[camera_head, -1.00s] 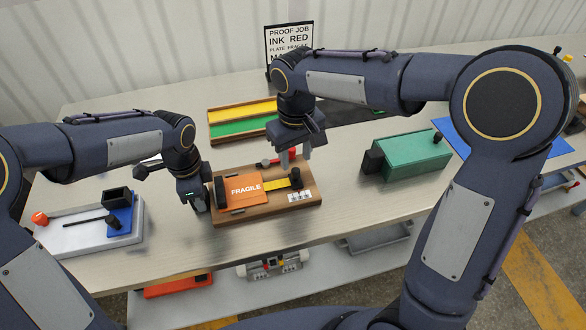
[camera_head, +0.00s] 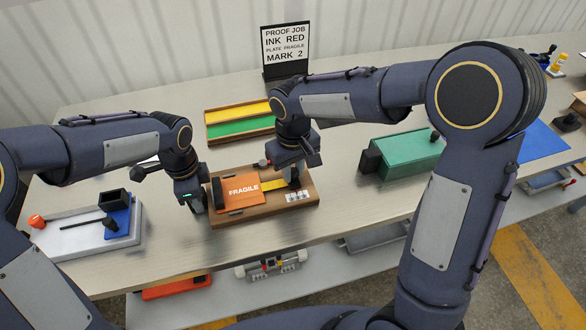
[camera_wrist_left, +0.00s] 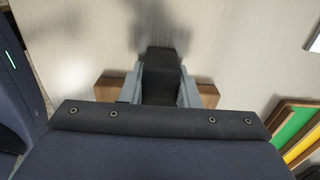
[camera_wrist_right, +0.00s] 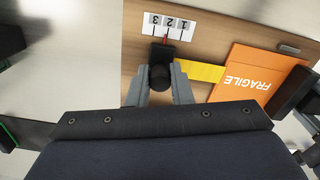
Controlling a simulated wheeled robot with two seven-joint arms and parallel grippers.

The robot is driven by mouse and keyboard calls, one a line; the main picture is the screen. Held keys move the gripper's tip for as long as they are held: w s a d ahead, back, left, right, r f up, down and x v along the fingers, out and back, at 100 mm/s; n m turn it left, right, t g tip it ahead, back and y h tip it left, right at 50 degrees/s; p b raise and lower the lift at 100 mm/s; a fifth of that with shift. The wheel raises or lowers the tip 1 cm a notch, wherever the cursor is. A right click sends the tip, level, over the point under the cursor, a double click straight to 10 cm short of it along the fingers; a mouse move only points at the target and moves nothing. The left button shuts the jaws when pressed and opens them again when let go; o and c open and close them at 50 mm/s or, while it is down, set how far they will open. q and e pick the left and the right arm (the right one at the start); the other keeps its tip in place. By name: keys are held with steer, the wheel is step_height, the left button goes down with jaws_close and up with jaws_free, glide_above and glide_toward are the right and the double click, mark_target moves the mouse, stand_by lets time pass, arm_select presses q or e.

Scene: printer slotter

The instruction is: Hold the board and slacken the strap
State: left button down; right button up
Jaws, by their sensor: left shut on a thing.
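The brown wooden board (camera_head: 232,215) lies on the table with an orange plate marked FRAGILE (camera_head: 241,190) on it. A yellow strap (camera_head: 273,184) runs from the plate to a black knob (camera_wrist_right: 160,76) at the scale. My left gripper (camera_wrist_left: 160,88) is shut on the black block (camera_wrist_left: 163,60) at the board's left end. My right gripper (camera_wrist_right: 160,90) is open, its fingers on either side of the knob; contact is unclear. In the right wrist view a red pointer (camera_wrist_right: 166,38) stands at about 2 on the white scale (camera_wrist_right: 168,26).
A sign (camera_head: 286,50) at the back reads ink red, plate fragile, mark 2. A tray with yellow and green strips (camera_head: 207,127) lies behind the board. A green box (camera_head: 410,156) stands right, a white base with a blue block (camera_head: 80,243) left.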

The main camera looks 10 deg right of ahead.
jaws_close()
steer(key=a, duration=0.4)
steer(key=shift+s+a, duration=0.1)
steer(key=shift+a, duration=0.05)
arm_select(q)
steer(key=shift+d, duration=0.1)
arm_select(e)
steer(key=o, duration=0.8)
jaws_free()
steer(key=shift+o, duration=0.3)
steer(key=shift+r, duration=0.15)
steer(key=shift+r, duration=0.35)
step_height(320, 180, up, 11)
